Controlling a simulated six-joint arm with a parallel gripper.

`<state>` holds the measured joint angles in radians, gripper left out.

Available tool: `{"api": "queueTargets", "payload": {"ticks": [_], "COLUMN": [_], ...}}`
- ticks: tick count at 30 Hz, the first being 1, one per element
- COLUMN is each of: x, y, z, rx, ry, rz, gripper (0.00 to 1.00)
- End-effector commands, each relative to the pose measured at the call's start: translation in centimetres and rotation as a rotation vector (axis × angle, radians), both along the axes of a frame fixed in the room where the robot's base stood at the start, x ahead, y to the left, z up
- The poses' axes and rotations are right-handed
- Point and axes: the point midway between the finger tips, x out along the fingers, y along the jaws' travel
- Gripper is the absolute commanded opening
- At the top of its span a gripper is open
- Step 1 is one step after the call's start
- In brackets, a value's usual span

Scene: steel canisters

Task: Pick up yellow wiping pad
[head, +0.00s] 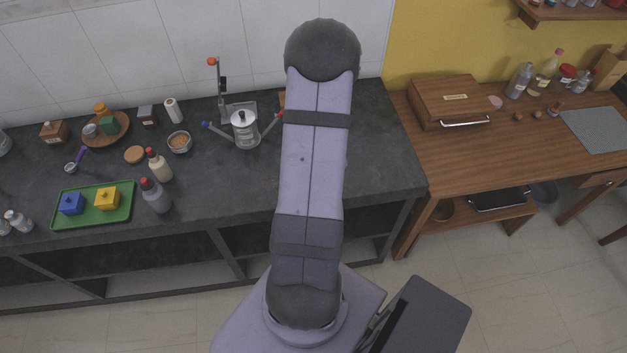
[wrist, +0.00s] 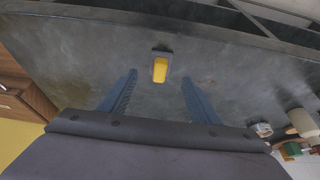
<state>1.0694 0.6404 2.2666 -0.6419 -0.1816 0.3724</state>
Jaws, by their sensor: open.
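Nothing is between the fingers' grip surfaces in contact; the height gap cannot be judged. In the head view my own arm covers the gripper and the pad.
The dark counter (head: 375,150) is bare around the pad. To the left in the head view stand a steel canister (head: 245,130), bottles and a green tray (head: 92,219) with a blue and a yellow block. A wooden table (head: 440,165) with a brown box (head: 450,98) stands right.

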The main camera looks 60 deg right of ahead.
Motion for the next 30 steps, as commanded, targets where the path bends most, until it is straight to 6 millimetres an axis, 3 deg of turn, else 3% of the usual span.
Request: {"api": "queueTargets", "payload": {"ticks": [30], "x": [2.0], "y": [-2.0], "z": [-6.2], "rx": [0.001], "ry": [0.002], "rz": [0.001], "gripper": [0.57]}}
